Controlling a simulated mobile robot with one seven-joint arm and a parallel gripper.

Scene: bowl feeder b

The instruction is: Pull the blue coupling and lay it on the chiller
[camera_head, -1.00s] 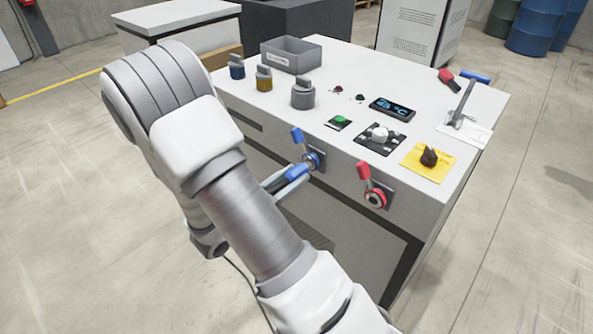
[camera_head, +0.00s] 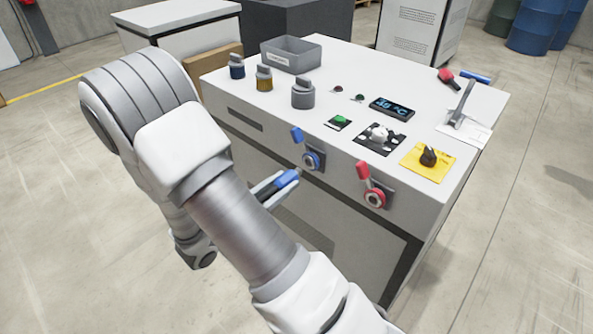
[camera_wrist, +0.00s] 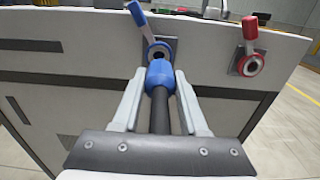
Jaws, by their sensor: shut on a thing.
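The blue coupling (camera_wrist: 160,74) is between the two fingers of my gripper (camera_wrist: 160,88) in the wrist view, with a dark hose running back from it. In the head view the coupling (camera_head: 287,178) shows at the tips of my gripper (camera_head: 277,186), in front of the machine's side. A gap separates it from the blue-ringed port (camera_head: 311,160), whose blue lever (camera_head: 297,135) points up. The wrist view shows that port (camera_wrist: 160,51) just beyond the coupling. The chiller is probably the white-topped machine (camera_head: 385,75) bearing the ports; I cannot tell for sure.
A red port (camera_head: 375,198) with a red lever (camera_head: 363,171) sits to the right on the same side.

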